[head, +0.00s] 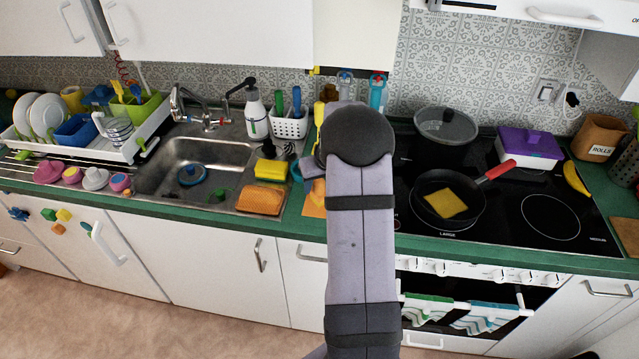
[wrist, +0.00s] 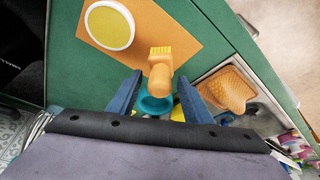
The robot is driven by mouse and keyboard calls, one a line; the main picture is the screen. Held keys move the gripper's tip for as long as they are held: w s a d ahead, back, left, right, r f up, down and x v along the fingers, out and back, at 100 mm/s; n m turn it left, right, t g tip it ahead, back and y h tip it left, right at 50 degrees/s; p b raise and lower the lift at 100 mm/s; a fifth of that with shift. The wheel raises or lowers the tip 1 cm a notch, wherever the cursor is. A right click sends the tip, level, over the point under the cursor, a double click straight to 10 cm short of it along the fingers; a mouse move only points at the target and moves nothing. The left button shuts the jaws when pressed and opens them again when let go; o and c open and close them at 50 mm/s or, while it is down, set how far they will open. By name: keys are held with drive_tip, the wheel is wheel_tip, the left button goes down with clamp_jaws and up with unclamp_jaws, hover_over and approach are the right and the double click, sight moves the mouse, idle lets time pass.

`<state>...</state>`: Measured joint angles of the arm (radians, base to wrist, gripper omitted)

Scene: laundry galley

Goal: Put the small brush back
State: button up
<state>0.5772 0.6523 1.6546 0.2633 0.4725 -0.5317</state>
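In the wrist view a small brush (wrist: 160,74), with a rounded orange body and yellow bristles, shows between my fingers. My gripper (wrist: 160,77) is open around it, with a gap on each side. A teal round cup or ring (wrist: 155,106) lies just behind the brush and is partly covered by it. I cannot tell whether the brush touches it.
An orange sponge (head: 260,201) and a yellow sponge (head: 271,170) sit by the sink (head: 200,165). The hob with a frying pan (head: 448,198) is right of my arm.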

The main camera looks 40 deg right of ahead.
drive_tip(key=shift+s+r, duration=0.15)
drive_tip(key=shift+r, duration=0.55)
drive_tip(key=b+v, duration=0.2)
drive_tip(key=v, duration=0.9)
drive_tip(key=shift+b, duration=0.4)
drive_tip(key=s+a+f+n+g+y, duration=0.1)
drive_tip(key=s+a+f, duration=0.15)
drive_tip(key=a, duration=0.55)
drive_tip(key=s+a+f+g, duration=0.15)
drive_tip(key=s+a, duration=0.25)
drive_tip(key=a, duration=0.4)
drive_tip(key=s+a+f+n+g, duration=0.1)
drive_tip(key=s+a+f, duration=0.2)
drive_tip(key=s+a, duration=0.2)
drive_tip(key=s+a+f+n+g, duration=0.1)
drive_tip(key=s+a+f, duration=0.2)
drive_tip(key=s, duration=0.6)
drive_tip(key=shift+s+a+f, duration=0.25)
drive_tip(key=shift+s+a, duration=0.1)
drive_tip(key=shift+a, duration=0.8)
wheel_tip(320, 180, down, 22)
drive_tip(key=b, duration=2.2)
